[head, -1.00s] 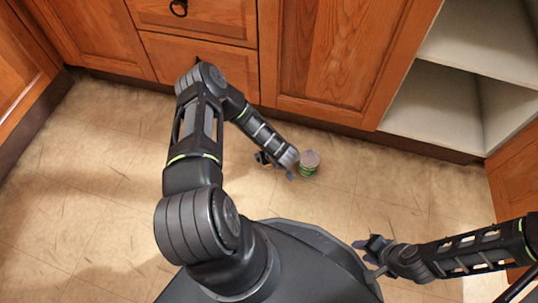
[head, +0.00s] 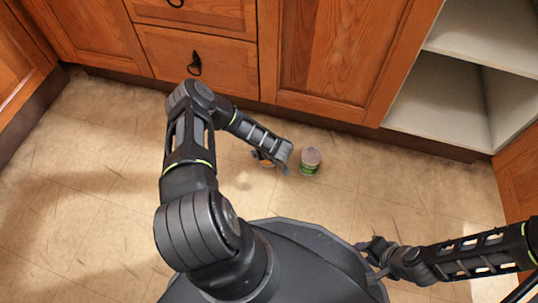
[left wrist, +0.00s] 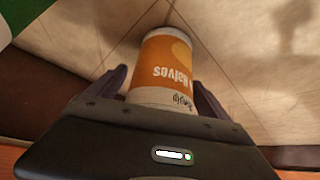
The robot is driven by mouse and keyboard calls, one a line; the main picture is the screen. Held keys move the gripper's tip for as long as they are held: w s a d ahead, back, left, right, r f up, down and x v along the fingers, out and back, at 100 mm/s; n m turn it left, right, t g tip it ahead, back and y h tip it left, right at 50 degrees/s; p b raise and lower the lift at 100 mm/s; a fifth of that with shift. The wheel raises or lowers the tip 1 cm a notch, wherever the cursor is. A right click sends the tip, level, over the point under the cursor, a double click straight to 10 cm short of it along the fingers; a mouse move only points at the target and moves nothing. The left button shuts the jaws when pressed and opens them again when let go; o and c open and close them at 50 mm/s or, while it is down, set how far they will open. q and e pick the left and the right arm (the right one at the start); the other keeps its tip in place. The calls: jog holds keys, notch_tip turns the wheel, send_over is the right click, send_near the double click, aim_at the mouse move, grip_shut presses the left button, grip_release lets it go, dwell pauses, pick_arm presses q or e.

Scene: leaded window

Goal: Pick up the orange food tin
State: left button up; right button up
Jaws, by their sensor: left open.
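The orange food tin (left wrist: 166,68) has an orange label with a white band. In the left wrist view it sits between the two dark fingers of my left gripper (left wrist: 160,92). The fingers are apart, one on each side, and its near end is hidden by the gripper body. In the head view only a sliver of the orange tin (head: 266,162) shows under my left gripper (head: 272,160), low over the floor. My right gripper (head: 370,258) is at the lower right, far from the tin, with its fingers apart and empty.
A green-labelled tin (head: 309,161) stands on the floor just right of my left gripper. Wooden cabinets with drawers (head: 200,62) run along the back. An open white shelf unit (head: 440,105) is at the right. The tiled floor (head: 110,175) at the left is clear.

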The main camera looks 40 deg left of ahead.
pick_arm(q)
jog(key=shift+c, duration=0.4)
jog(key=shift+r, duration=0.1)
grip_shut()
dwell(0.9)
